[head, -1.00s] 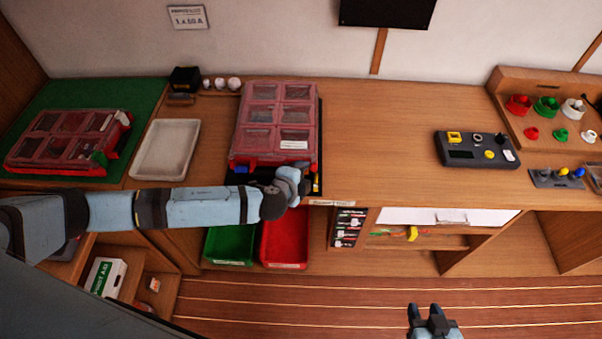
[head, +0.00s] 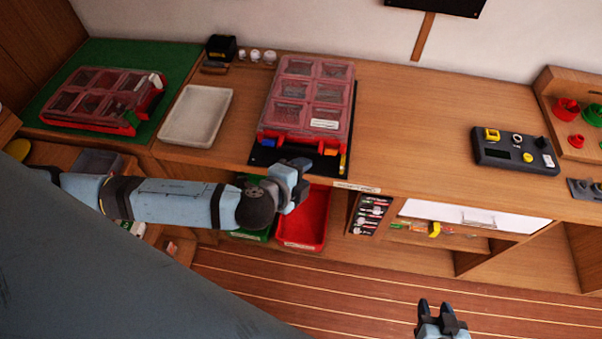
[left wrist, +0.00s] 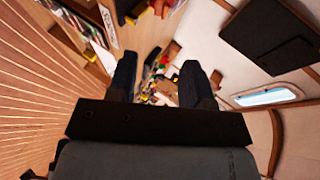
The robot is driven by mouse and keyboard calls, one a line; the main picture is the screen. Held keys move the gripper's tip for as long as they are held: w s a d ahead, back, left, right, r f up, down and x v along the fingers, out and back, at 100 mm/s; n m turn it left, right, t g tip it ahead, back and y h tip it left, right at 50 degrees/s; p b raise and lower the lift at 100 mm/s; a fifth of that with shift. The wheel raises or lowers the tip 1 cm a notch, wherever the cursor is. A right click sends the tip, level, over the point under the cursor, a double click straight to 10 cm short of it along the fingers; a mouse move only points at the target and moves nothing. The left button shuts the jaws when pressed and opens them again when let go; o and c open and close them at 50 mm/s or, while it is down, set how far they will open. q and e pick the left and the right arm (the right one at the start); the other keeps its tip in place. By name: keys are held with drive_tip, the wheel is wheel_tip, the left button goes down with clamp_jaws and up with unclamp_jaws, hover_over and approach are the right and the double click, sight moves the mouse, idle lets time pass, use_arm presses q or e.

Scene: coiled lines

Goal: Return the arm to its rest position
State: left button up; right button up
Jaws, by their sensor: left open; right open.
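My left arm comes in from the left in the head view, and its gripper (head: 291,184) is just in front of the bench's front edge, below the middle red organizer case. It is open and empty. In the left wrist view its two dark fingers (left wrist: 160,80) stand apart with nothing between them. My right gripper (head: 439,318) shows at the bottom of the head view, over the floor, away from the bench. It is open and empty.
A red organizer case (head: 309,102) lies on a black mat (head: 265,157). A white tray (head: 196,116) and another red case (head: 103,99) lie to its left. A red bin (head: 304,219) and a green bin are below my left gripper. The floor (head: 350,298) is clear.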

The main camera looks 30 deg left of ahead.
idle(0.5)
use_arm(q)
drive_tip(key=s+d+f+n+g+h, duration=0.2)
drive_tip(key=s+d+f+n+h, duration=0.15)
drive_tip(key=d+f+n, duration=0.25)
drive_tip(key=s+a+f+n+y, duration=0.2)
drive_tip(key=s+a+f+n, duration=0.4)
drive_tip(key=s+a+n, duration=0.1)
drive_tip(key=shift+s+a+f+n+t, duration=0.15)
drive_tip(key=shift+s+f+n+t, duration=0.2)
drive_tip(key=shift+s+n, duration=0.25)
drive_tip(key=shift+w, duration=0.15)
drive_tip(key=shift+a+y, duration=0.15)
drive_tip(key=shift+y, duration=0.1)
